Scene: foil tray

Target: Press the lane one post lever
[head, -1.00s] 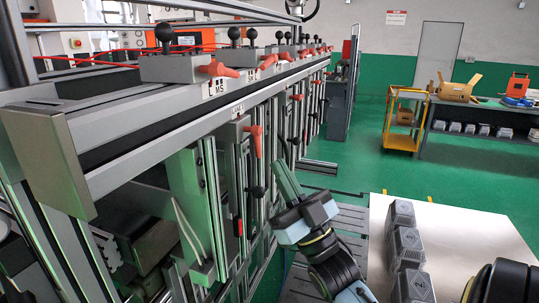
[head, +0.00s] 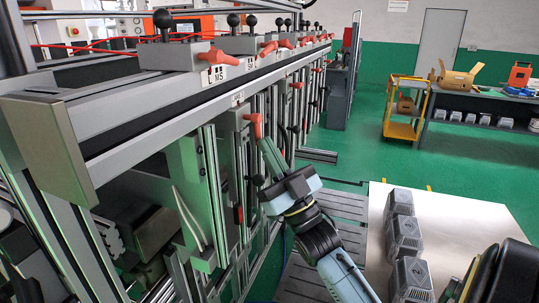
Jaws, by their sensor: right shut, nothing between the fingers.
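A red lever (head: 254,124) sticks out from a grey block on a post below the machine's top rail. My right gripper (head: 265,146) is shut and empty, its green finger tips just below and beside this lever. Whether the tips touch the lever I cannot tell. Another red lever (head: 219,57) sits on the top rail above the label "L M5", beside a black ball knob (head: 162,19). My left gripper is out of view.
The machine frame (head: 48,148) fills the left side, with more red levers along it. A yellow cart (head: 401,130) stands farther back on open green floor.

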